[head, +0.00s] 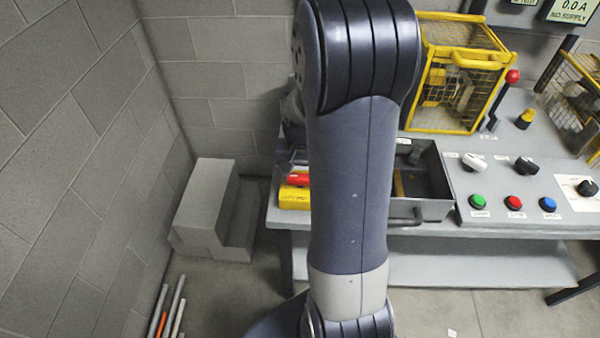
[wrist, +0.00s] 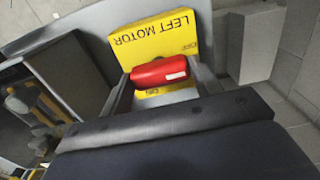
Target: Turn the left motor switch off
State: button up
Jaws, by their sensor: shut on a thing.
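The left motor switch has a yellow plate (wrist: 155,38) reading "LEFT MOTOR", upside down in the wrist view, and a red handle (wrist: 158,73) lying across it. Small labels at two plate edges are too small to read surely. My gripper (wrist: 164,84) is shut on the red handle, one finger at each end. In the head view, the red handle (head: 299,179) and yellow plate (head: 293,198) show at the bench's left end, partly hidden by my arm. My gripper (head: 291,160) is just above them, mostly hidden there.
An open grey drawer or tray (head: 433,209) is right of the switch. Further right, a panel (head: 500,180) carries knobs and green, red and blue buttons. A yellow cage (head: 456,80) stands behind. Grey blocks (head: 204,207) stand left, near the wall.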

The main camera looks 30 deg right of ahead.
aim_at(300, 176)
jog(key=o, duration=1)
notch_tip(300, 176, up, 11)
jog(key=shift+f, duration=0.1)
notch_tip(300, 176, down, 11)
jog(key=shift+f, duration=0.1)
jog(key=shift+r+m, duration=0.2)
jog(key=shift+m, duration=0.1)
dwell(0.4)
